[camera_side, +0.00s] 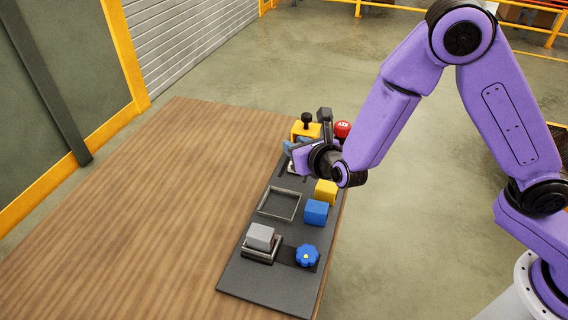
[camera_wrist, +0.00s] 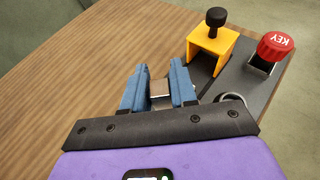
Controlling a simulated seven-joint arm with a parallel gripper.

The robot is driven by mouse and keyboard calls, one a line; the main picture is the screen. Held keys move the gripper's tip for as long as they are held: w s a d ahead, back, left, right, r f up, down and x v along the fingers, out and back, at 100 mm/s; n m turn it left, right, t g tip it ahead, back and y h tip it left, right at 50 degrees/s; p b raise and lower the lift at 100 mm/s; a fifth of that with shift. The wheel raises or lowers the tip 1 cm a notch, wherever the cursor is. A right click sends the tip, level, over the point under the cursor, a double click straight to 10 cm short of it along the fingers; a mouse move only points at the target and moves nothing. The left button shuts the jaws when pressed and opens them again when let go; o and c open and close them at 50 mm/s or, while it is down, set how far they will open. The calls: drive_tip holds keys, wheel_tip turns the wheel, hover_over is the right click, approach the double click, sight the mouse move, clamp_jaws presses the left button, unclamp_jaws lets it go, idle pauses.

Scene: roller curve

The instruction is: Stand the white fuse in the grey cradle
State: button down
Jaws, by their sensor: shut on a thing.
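My gripper (camera_wrist: 160,86) has its blue jaws closed on a small block-like thing, which I take to be the white fuse (camera_wrist: 160,89). Only its brownish metal-looking end shows clearly between the jaws; its white body is mostly hidden. In the side view my gripper (camera_side: 290,147) is at the far end of the dark board, beside the yellow bracket. A square grey frame (camera_side: 264,199), open and empty, lies on the middle of the board and may be the grey cradle. A rounded grey rim (camera_wrist: 232,98) shows partly at the right of the jaws; I cannot tell what it belongs to.
The dark board (camera_side: 272,293) lies on a wooden table (camera_side: 150,210). It bears a yellow bracket (camera_wrist: 211,47) with a black knob, a red KEY button (camera_wrist: 275,46), a yellow block (camera_side: 325,192), a blue block (camera_side: 316,212), a blue knob (camera_side: 307,255) and a grey block (camera_side: 260,236). The table's left is clear.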

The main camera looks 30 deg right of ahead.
drive_tip(key=w+f, duration=0.1)
drive_tip(key=w+a+f, duration=0.1)
drive_tip(key=f, duration=0.1)
drive_tip(key=w+f, duration=0.1)
drive_tip(key=shift+w+a+f, duration=0.2)
drive_tip(key=shift+a+f, duration=0.1)
drive_tip(key=shift+f, duration=1.55)
drive_tip(key=shift+f, duration=0.1)
drive_tip(key=c, duration=0.9)
unclamp_jaws()
drive_tip(key=shift+s+a+r, duration=0.1)
drive_tip(key=shift+s+r, duration=0.15)
drive_tip(key=v, duration=1.1)
drive_tip(key=shift+s, duration=0.2)
